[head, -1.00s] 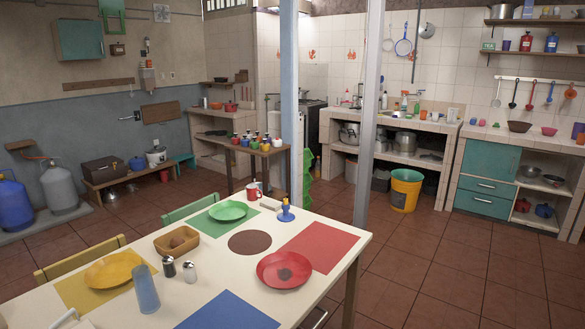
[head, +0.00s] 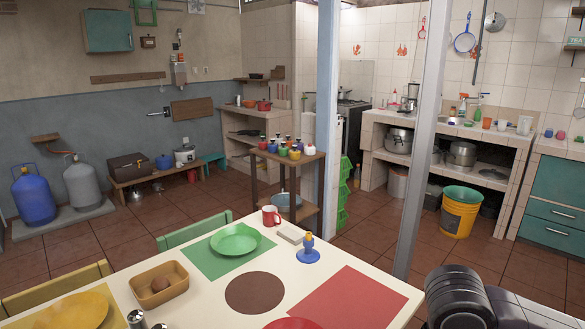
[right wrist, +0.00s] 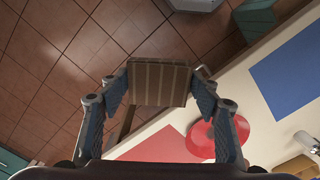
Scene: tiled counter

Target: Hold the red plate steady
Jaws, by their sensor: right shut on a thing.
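The red plate (head: 293,324) is cut off by the bottom edge of the head view; only its far rim shows. In the right wrist view the red plate (right wrist: 203,139) lies on the white table, partly hidden behind one finger. My right gripper (right wrist: 163,75) has its fingers spread around a brown striped block (right wrist: 158,84) and is shut on it. The plate is outside the fingers, below the gripper. In the head view only a dark part of my arm shows at the lower right. My left gripper is not in view.
The white table (head: 215,300) holds a red placemat (head: 350,300), a green plate (head: 236,240), a wooden bowl (head: 159,285), a red mug (head: 271,215) and a blue-based item (head: 308,250). A grey post (head: 418,150) stands behind the table. Tiled floor (right wrist: 50,70) is open beside it.

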